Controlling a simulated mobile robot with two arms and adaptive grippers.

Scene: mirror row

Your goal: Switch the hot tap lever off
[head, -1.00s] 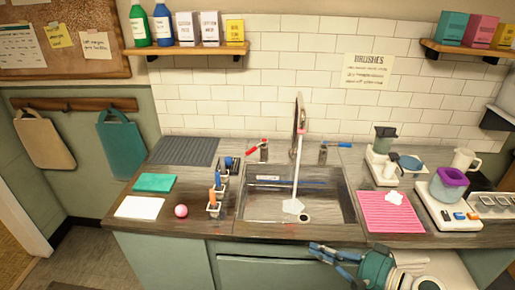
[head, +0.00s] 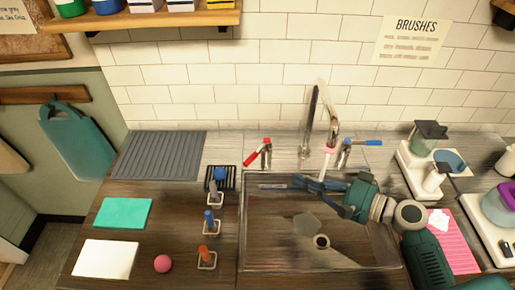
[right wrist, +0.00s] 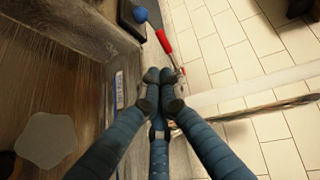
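The red hot tap lever (head: 252,157) sits on its valve at the back left of the sink, angled down to the left. It also shows in the right wrist view (right wrist: 163,41), just beyond my fingertips. The blue lever (head: 368,142) points right from the other valve. The tall spout (head: 332,128) stands between them, with a pale stream below it. My right gripper (head: 298,182) reaches left across the sink below the spout. In the right wrist view its fingertips (right wrist: 160,75) are close together with nothing seen between them, apart from the red lever. My left gripper is out of view.
Brushes in small holders (head: 212,222) stand left of the sink (head: 242,240). A grey drying mat (head: 160,154), teal cloth (head: 122,212), white sheet (head: 105,258) and pink ball (head: 162,263) lie farther left. A pink mat (head: 462,255) lies on the right.

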